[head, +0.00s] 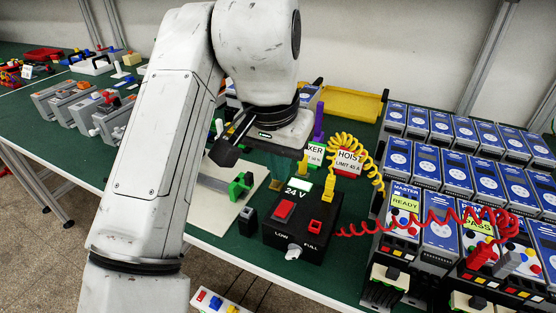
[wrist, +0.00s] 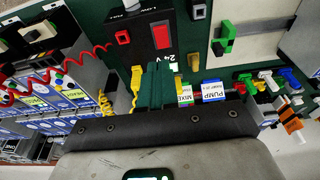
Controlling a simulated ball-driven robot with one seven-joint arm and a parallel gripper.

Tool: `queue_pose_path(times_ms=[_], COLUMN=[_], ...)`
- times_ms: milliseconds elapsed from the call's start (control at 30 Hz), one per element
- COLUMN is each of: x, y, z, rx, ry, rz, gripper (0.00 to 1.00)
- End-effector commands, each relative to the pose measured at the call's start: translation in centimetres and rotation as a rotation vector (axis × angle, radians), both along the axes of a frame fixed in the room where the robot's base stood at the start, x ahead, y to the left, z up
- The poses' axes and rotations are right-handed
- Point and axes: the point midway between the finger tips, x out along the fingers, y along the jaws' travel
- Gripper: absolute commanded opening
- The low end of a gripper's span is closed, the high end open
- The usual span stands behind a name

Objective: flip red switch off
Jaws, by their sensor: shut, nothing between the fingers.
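The red rocker switch (head: 284,208) sits on top of the black 24 V box (head: 270,238), left of its middle. The switch also shows in the wrist view (wrist: 161,36), beyond my fingertips and uncovered. My gripper (head: 285,168) is over the far side of the box, behind the switch in the head view. Its dark green fingers (wrist: 157,70) are shut together with nothing between them. They appear close to the 24 V label and apart from the switch. I cannot tell their exact height above the box.
A white knob (head: 293,252) is on the box's front. A yellow plug (head: 329,187) with a coiled cable rises at its far right. A red coiled cable (head: 405,229) runs right to blue-grey modules (head: 441,238). A small black block (head: 247,221) stands left of the box.

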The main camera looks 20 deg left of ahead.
Motion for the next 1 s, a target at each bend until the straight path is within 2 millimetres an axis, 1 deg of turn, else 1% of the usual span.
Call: queue_pose_path(times_ms=[33,300,500,700,1000], x=[0.1,1.2,0.7,0.5,0.5], y=[0.0,0.1,0.0,0.0,0.0], z=[-1.1,-6.2,-8.6,-9.6,-9.6], rx=[-0.001,-0.001,0.0,0.001,0.001], ry=[0.002,0.002,0.0,0.0,-0.001], rz=[0.001,0.002,0.001,0.001,0.001], gripper=[0.0,0.0,0.0,0.0,0.0])
